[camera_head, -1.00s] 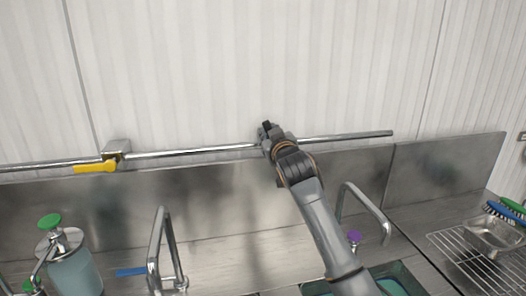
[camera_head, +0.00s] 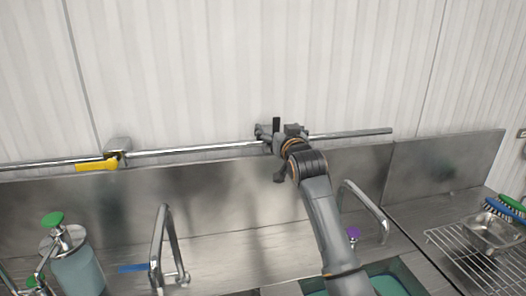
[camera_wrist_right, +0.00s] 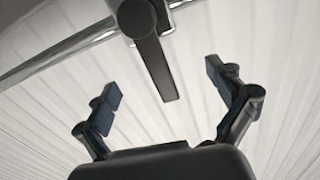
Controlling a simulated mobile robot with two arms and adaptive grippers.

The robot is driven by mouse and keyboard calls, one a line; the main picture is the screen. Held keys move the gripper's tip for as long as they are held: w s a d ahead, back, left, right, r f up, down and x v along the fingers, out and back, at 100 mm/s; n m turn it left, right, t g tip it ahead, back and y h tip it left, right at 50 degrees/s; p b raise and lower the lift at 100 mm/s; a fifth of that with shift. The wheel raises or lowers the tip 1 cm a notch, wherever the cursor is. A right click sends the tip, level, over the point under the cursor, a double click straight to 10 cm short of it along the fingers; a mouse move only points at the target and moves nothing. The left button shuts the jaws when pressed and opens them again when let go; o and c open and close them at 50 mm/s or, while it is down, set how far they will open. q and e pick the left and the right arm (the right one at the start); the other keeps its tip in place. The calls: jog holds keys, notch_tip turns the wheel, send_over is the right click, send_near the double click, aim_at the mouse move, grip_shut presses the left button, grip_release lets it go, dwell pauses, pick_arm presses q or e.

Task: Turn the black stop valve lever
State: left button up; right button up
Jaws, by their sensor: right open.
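My right gripper (camera_head: 287,152) is at the pipe in front of the wall. The right wrist view shows its two fingers (camera_wrist_right: 162,82) spread, one on each side of the lever, with visible gaps. My left gripper is out of view.
A yellow valve lever (camera_head: 97,165) is on the same pipe (camera_head: 200,150) at left. A wire rack (camera_head: 450,245) is at right. The wall above the pipe is bare.

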jog(key=shift+s+d, duration=0.15)
jog(key=shift+s, duration=0.2)
jog(key=s+d+p, duration=0.1)
jog(key=s+p, duration=0.2)
jog(key=s, duration=0.4)
jog(key=shift+d, duration=0.15)
jog(key=shift+f, duration=0.1)
